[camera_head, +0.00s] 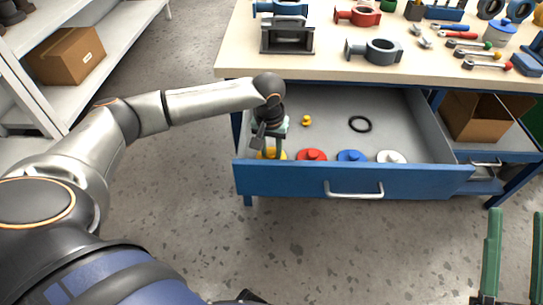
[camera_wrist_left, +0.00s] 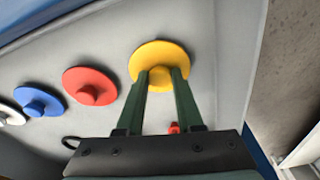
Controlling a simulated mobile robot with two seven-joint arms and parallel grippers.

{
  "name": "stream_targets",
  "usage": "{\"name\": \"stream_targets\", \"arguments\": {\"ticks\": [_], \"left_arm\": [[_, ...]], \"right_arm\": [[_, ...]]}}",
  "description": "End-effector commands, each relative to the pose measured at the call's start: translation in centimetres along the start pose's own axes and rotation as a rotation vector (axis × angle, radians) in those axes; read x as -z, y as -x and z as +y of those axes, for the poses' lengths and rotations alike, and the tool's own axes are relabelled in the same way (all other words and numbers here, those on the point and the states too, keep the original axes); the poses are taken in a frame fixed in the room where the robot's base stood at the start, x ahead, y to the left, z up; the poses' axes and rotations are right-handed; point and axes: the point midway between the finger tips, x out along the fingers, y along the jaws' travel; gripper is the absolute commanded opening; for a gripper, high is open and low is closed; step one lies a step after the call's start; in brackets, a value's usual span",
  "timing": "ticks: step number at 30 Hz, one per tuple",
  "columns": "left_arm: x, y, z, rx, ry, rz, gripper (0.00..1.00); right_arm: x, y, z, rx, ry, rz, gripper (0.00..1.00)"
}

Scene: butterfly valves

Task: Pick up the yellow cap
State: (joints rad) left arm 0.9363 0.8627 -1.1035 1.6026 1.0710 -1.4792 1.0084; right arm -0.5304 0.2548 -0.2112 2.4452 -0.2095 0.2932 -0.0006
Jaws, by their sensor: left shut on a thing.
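The yellow cap (camera_head: 266,155) is at the front left of the open drawer. In the left wrist view the yellow cap (camera_wrist_left: 158,57) shows as a round disc, with its middle between the green fingertips.
A red cap (camera_head: 312,155), blue cap (camera_head: 351,156) and white cap (camera_head: 391,157) line the drawer's front, right of the yellow one. A small yellow piece (camera_head: 306,121) and black ring (camera_head: 360,124) lie behind them. The blue drawer front (camera_head: 300,180) and tabletop (camera_head: 340,70) border the space.

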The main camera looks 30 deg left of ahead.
Motion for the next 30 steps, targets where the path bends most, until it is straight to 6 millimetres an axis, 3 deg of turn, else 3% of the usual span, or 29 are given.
{"name": "stream_targets", "arguments": {"ticks": [20,30], "left_arm": [[0.1,0.5,0.0,-0.001,0.000,0.001,0.00],[0.6,4.6,0.1,-0.002,0.000,0.001,0.00]], "right_arm": [[-0.2,-0.1,0.1,-0.001,-0.004,-0.015,0.45],[-8.5,2.3,-0.9,-0.014,-0.105,-0.370,0.45]]}}
